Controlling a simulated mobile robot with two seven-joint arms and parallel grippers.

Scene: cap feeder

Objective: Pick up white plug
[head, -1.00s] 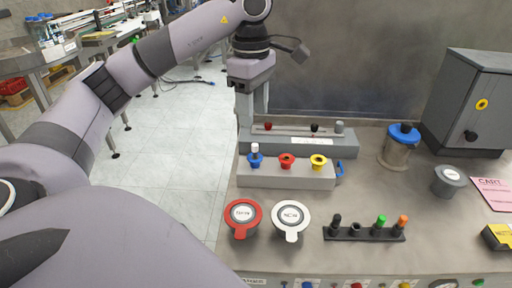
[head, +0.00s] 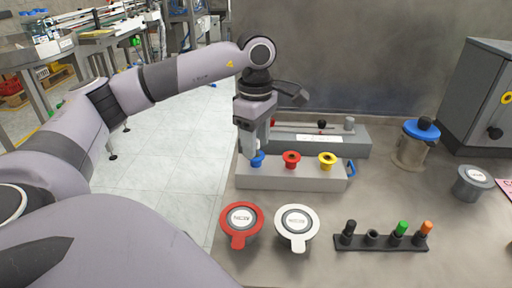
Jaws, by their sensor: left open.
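The white plug (head: 258,149) stands upright in the blue socket (head: 257,160) at the left end of the grey block (head: 285,175). Only a little of the plug shows, as my left gripper (head: 253,148) is over it. My left gripper points down and is open, with its fingers at the plug; I cannot tell whether they touch it. My right gripper is out of view.
A red socket (head: 292,160) and a yellow socket (head: 327,161) sit on the same block. A grey rail unit (head: 345,143) stands close behind. In front are a red-rimmed cup (head: 240,217), a white-rimmed cup (head: 297,221) and a black rack (head: 381,243) of plugs.

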